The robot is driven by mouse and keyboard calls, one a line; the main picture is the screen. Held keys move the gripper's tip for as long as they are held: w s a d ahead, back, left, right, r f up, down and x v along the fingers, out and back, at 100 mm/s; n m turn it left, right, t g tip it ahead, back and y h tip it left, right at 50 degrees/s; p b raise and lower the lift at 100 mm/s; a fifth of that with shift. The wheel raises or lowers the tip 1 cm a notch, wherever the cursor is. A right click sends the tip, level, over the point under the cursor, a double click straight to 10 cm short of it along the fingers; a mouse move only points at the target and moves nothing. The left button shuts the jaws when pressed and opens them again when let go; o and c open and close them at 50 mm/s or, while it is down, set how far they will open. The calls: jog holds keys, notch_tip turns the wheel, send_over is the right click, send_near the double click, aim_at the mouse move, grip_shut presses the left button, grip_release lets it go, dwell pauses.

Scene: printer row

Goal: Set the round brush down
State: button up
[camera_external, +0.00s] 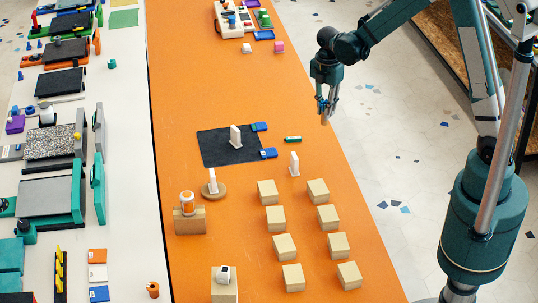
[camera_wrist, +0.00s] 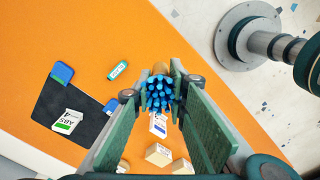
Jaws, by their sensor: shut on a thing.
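The round brush (camera_wrist: 160,94) has a tan handle end and a bunch of blue bristles. In the wrist view it sits between the fingers of my gripper (camera_wrist: 160,88), which is shut on it. In the external view my gripper (camera_external: 327,104) is raised near the right edge of the orange table (camera_external: 200,80).
A black mat (camera_external: 221,155) with blue clips and a white upright piece lies left of my gripper. A green piece (camera_external: 293,139) lies beside it. Several wooden blocks (camera_external: 328,217) fill the nearer table. The orange surface between the mat and the far machine (camera_external: 232,22) is clear.

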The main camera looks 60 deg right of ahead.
jog(key=w+d, duration=0.2)
jog(key=w, duration=0.9)
jog(key=w+d, duration=0.3)
jog(key=w, duration=0.8)
jog(key=shift+w+n, duration=0.15)
jog(key=shift+n, duration=0.15)
notch_tip(320, 180, down, 6)
jog(key=shift+b, duration=0.3)
jog(key=shift+f, duration=0.1)
jog(key=shift+f, duration=1.85)
jog(key=shift+f+b, duration=0.2)
jog(key=shift+b, duration=0.1)
jog(key=o, duration=0.7)
jog(key=shift+o, duration=0.5)
jog(key=shift+r, duration=0.2)
